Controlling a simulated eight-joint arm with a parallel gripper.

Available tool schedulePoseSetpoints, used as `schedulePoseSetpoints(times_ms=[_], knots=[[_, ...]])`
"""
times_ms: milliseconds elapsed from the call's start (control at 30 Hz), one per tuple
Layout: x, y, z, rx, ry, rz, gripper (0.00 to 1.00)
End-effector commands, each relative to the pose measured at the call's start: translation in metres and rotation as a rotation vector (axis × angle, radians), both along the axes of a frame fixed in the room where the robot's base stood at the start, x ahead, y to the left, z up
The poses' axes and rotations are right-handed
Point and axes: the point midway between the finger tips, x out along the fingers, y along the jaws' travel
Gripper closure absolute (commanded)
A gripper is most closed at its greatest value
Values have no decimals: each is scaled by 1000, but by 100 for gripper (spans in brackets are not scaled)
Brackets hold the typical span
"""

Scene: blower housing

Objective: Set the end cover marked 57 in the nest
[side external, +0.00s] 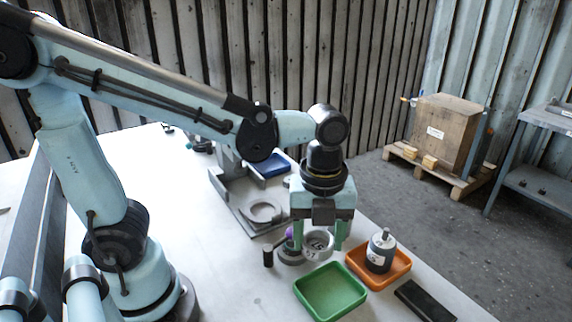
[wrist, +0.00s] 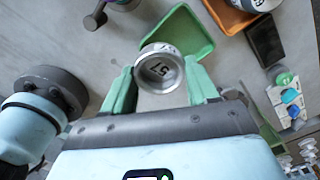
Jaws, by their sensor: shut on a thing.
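In the side view, the cover (side external: 318,245) hangs between the green fingertips of my gripper (side external: 319,243), above the table and behind the green tray. A grey fixture with a round, ring-shaped seat (side external: 263,211) stands to the left of my gripper; it looks like the nest, and its seat looks empty.
An empty green tray (side external: 330,305) lies in front. An orange tray (side external: 399,272) holds a grey canister (side external: 380,250). A black slab (side external: 425,300) lies at the right edge. A round grey piece with a black-knobbed lever (side external: 268,257) stands close beside my gripper. A blue bin (side external: 272,167) sits behind.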

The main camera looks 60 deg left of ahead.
Motion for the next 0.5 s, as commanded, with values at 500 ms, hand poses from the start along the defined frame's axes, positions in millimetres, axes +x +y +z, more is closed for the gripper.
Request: schedulePoseSetpoints(times_ms=[500], knots=[[28,170,-12,0,0,251,74]])
